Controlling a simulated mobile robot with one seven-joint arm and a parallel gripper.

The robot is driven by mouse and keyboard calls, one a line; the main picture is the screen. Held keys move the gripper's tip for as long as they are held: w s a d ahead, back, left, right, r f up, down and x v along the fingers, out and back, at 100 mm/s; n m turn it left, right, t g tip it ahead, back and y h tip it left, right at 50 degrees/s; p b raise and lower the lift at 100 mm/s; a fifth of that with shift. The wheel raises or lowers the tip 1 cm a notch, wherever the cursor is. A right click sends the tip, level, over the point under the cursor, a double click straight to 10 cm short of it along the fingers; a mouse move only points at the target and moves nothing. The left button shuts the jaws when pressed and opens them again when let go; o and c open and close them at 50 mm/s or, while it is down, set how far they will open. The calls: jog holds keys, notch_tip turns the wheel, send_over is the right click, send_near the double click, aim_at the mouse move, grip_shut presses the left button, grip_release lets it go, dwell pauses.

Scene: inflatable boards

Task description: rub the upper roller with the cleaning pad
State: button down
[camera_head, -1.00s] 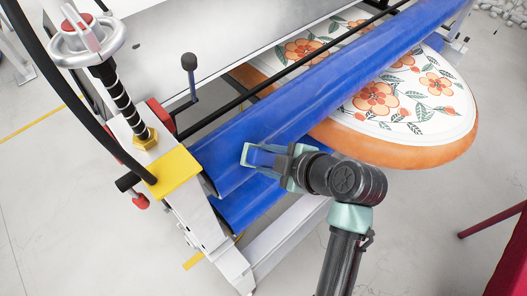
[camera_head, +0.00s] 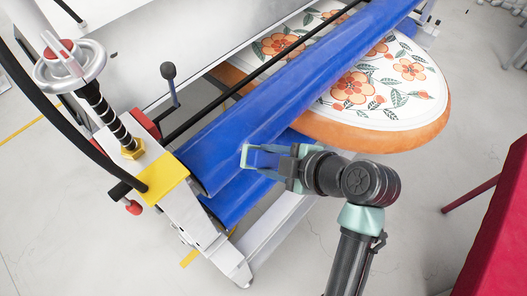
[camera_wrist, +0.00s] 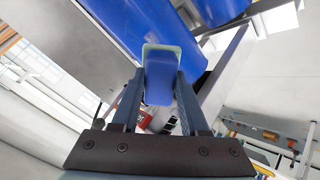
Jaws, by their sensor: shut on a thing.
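The upper roller (camera_head: 290,85) is a long blue cylinder running diagonally up to the right in the head view. It also shows as a blue surface at the top of the wrist view (camera_wrist: 128,22). A lower blue roller (camera_head: 235,198) lies beneath it. My gripper (camera_head: 250,157) is shut on the cleaning pad (camera_wrist: 160,75), a blue block with a pale green edge. The pad is at the left lower part of the upper roller, in front of it. I cannot tell whether pad and roller touch.
A floral board with an orange rim (camera_head: 400,130) extends from the rollers at right. A handwheel (camera_head: 70,62), a yellow block (camera_head: 164,178) and a black lever (camera_head: 169,80) stand at the left end. A dark red object (camera_head: 497,225) is at the right edge.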

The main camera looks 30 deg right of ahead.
jog(key=shift+s+r, duration=0.15)
jog(key=shift+s, duration=0.05)
jog(key=shift+w, duration=0.1)
dwell(0.4)
jog(key=shift+b+x, duration=0.75)
jog(key=shift+x, duration=0.1)
jog(key=shift+b+x, duration=1.6)
jog(key=shift+x, duration=0.85)
jog(key=shift+b+x, duration=0.7)
jog(key=shift+x, duration=0.3)
jog(key=shift+d, duration=0.1)
jog(key=shift+w+d+b, duration=0.25)
jog(key=shift+w+d, duration=0.05)
jog(key=shift+d, duration=0.65)
jog(key=shift+w+d+b, duration=0.25)
jog(key=shift+w+d, duration=0.05)
jog(key=shift+d, duration=0.65)
